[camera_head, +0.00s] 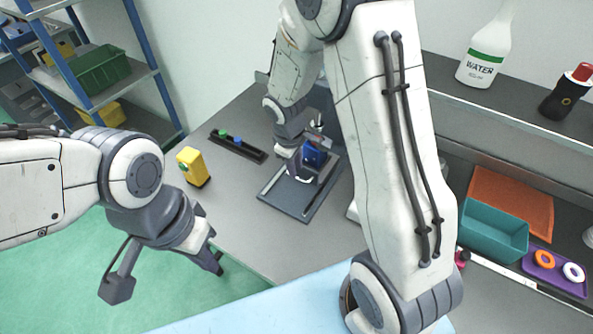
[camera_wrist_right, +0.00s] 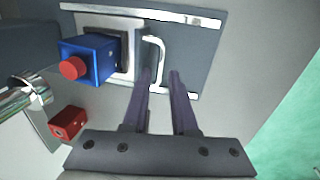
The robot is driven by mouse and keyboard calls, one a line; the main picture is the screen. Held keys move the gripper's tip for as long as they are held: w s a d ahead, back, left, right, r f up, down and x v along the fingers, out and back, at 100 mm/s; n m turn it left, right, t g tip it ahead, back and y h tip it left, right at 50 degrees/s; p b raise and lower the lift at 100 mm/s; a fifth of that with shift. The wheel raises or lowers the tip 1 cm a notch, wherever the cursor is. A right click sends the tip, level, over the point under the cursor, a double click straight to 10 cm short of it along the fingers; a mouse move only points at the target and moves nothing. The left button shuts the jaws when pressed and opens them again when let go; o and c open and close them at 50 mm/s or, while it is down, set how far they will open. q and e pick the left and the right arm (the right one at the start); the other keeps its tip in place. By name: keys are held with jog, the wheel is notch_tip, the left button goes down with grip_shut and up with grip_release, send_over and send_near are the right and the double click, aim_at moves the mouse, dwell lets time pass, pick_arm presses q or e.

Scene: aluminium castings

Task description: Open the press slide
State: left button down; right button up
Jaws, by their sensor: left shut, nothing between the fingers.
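The press is a dark base plate (camera_head: 283,197) with light rails on the table, carrying a blue block (camera_head: 314,154). In the right wrist view the blue block (camera_wrist_right: 92,60) has a red round front and stands beside the pale slide plate (camera_wrist_right: 122,27). A white U-shaped handle (camera_wrist_right: 160,48) sticks out from the slide. My right gripper (camera_wrist_right: 161,73) is at this handle, fingers apart, one on each side of the bar as seen; contact cannot be told. In the head view my right gripper (camera_head: 296,163) is partly hidden. My left gripper (camera_head: 219,269) is shut and empty, beyond the table's left edge.
A yellow block (camera_head: 193,166) and a dark strip with green and blue buttons (camera_head: 238,146) stand left of the press. A teal bin (camera_head: 494,232) and purple tray (camera_head: 552,274) lie at the right. A red block (camera_wrist_right: 68,122) is near the press.

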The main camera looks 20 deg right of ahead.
jog(key=shift+w+d+f, duration=0.1)
jog(key=shift+f, duration=0.7)
jog(key=shift+w+d+f, duration=0.1)
jog(key=shift+f, duration=0.7)
jog(key=shift+c, duration=0.3)
grip_shut()
